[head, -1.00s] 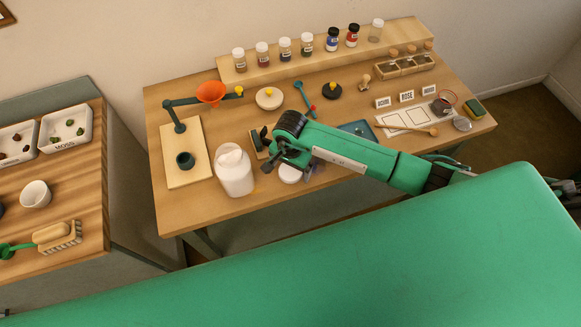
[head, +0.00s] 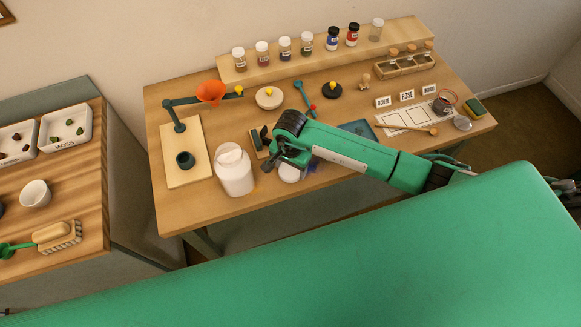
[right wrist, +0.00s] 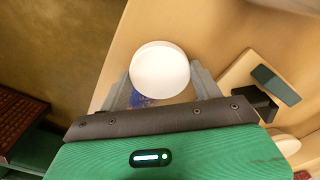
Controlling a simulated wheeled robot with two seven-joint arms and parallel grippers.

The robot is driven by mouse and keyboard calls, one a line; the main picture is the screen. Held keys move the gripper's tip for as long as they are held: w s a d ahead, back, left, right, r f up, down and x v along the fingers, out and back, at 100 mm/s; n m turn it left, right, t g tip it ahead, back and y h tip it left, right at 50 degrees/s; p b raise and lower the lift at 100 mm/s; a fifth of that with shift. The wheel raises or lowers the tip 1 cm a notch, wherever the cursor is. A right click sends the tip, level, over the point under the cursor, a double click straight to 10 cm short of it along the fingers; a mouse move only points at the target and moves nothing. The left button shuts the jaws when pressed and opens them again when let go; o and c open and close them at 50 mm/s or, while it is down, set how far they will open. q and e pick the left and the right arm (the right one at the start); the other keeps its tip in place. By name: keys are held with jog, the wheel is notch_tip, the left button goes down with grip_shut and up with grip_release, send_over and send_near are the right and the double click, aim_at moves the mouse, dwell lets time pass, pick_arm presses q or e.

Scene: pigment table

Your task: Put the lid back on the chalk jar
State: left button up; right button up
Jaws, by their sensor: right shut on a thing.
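The chalk jar (head: 235,176) is a wide white jar standing upright and open near the table's front left, with pale contents at its mouth. The lid (head: 289,174) is a round white disc to the right of the jar, apart from it. My right gripper (head: 286,158) is over the lid and partly covers it in the head view. In the right wrist view the lid (right wrist: 160,69) sits between the two grey fingers of my right gripper (right wrist: 165,85), which is shut on it. I cannot tell whether the lid still touches the table. My left gripper is not in view.
A blue tray (head: 358,130) is to the right. A blue-violet patch (right wrist: 143,100) shows beside the lid.

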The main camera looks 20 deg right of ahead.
aim_at(291, 169)
jog(key=shift+w+r+b, duration=0.1)
jog(key=shift+r+b, duration=0.2)
jog(key=shift+r, duration=0.3)
pick_arm(q)
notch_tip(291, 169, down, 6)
jog(key=b, duration=0.5)
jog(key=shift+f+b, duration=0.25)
jog(key=shift+b, duration=0.15)
pick_arm(e)
notch_tip(291, 169, up, 19)
jog(key=shift+f, duration=0.2)
jog(key=s+d+f+n, duration=0.3)
jog(key=s+d+n, duration=0.2)
jog(key=d+n, duration=0.2)
jog(key=shift+f+n, duration=0.4)
jog(key=shift+n, duration=0.8)
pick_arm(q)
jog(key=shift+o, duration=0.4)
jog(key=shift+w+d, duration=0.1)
